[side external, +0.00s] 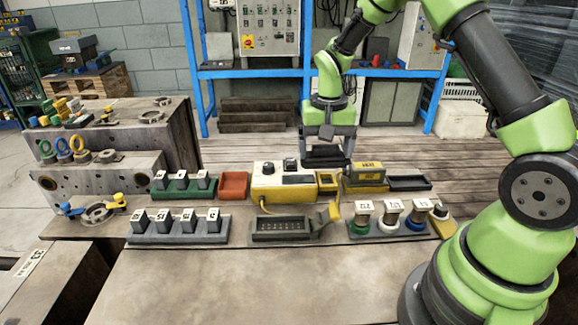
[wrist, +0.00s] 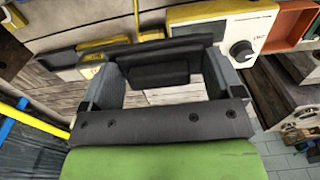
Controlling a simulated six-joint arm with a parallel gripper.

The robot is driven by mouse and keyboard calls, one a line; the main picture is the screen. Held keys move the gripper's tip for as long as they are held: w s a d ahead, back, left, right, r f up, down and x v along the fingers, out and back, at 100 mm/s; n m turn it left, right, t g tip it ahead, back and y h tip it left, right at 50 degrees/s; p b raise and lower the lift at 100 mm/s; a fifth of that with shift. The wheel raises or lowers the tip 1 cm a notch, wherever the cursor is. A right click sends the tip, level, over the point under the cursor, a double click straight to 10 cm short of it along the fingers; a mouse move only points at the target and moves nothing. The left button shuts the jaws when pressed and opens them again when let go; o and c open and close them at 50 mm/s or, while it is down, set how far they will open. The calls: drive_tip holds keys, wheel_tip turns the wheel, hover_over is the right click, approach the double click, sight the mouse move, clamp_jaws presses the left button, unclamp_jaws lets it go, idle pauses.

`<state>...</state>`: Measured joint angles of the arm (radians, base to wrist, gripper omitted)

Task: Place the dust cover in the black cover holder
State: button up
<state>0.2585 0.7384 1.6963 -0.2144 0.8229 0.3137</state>
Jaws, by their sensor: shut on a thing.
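My gripper (side external: 326,143) hangs above the back of the bench, behind the yellow-and-white instrument. In the wrist view its two grey fingers (wrist: 162,60) are shut on the black dust cover (wrist: 160,72), a wide piece with a raised block. In the side external view the dust cover (side external: 324,154) shows dark under the gripper, apart from the bench things. The black cover holder (side external: 409,183) looks like the low, open black tray right of the yellow box.
The yellow-and-white instrument (side external: 283,180) stands left of the yellow box (side external: 365,175). An orange tray (side external: 233,185) is further left. In front are a grey block rack (side external: 180,230), a dark connector tray (side external: 283,229) and several capped cylinders (side external: 391,217). The front of the bench is clear.

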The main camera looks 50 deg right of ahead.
drive_tip(key=s+d, duration=0.2)
drive_tip(key=d, duration=0.2)
drive_tip(key=s+d+f, duration=0.1)
drive_tip(key=s+d, duration=0.1)
drive_tip(key=d, duration=0.2)
drive_tip(key=s+d, duration=0.1)
drive_tip(key=d, duration=0.3)
drive_tip(key=shift+s+d+f, duration=0.25)
drive_tip(key=shift+s+d, duration=0.1)
drive_tip(key=shift+s, duration=0.05)
drive_tip(key=s+d+f, duration=0.1)
drive_tip(key=s+d, duration=0.6)
drive_tip(key=shift+w+f, duration=0.1)
drive_tip(key=shift+f, duration=2.65)
drive_tip(key=shift+f, duration=0.8)
drive_tip(key=o, duration=0.7)
drive_tip(key=shift+r, duration=0.15)
